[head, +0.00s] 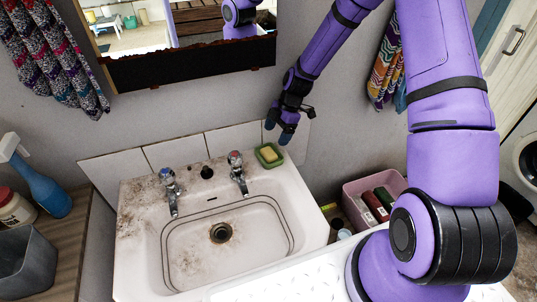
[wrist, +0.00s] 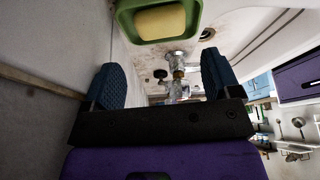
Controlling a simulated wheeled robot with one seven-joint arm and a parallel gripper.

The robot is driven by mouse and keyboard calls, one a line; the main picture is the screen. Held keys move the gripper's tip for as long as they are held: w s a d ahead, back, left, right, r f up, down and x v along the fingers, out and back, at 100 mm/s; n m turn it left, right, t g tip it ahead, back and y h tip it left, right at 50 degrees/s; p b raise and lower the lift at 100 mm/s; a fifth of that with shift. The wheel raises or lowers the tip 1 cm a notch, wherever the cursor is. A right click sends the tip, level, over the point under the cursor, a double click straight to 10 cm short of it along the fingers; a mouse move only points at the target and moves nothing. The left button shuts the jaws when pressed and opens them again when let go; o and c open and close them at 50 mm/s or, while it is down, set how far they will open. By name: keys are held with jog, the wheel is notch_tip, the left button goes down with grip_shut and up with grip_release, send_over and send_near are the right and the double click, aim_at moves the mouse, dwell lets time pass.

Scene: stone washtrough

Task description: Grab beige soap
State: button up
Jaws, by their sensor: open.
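The beige soap (head: 268,154) lies in a green soap dish (head: 277,163) at the back right corner of the stained white sink. In the wrist view the soap (wrist: 160,22) sits in the green dish (wrist: 124,18) at the top of the picture, beyond the fingertips. My gripper (head: 279,131) is just above and behind the dish in the head view, near the tiled wall. In the wrist view its two blue fingers (wrist: 162,82) are wide apart with nothing between them. The soap is clear of both fingers.
The sink (head: 300,215) has two taps, the nearer one (head: 237,172) left of the dish. White wall tiles (head: 220,141) stand close behind. A pink box (head: 352,208) with bottles is at the right. A blue spray bottle (head: 45,187) stands at the far left.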

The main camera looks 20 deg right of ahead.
aim_at(269, 152)
jog(key=x, duration=0.6)
jog(key=shift+f, duration=0.3)
jog(key=shift+s+a+f, duration=0.2)
jog(key=shift+f, duration=0.25)
jog(key=shift+w+a+f, duration=0.1)
jog(key=shift+f, duration=0.1)
jog(key=shift+r, duration=0.15)
jog(key=c, duration=0.9)
jog(key=shift+r, duration=0.15)
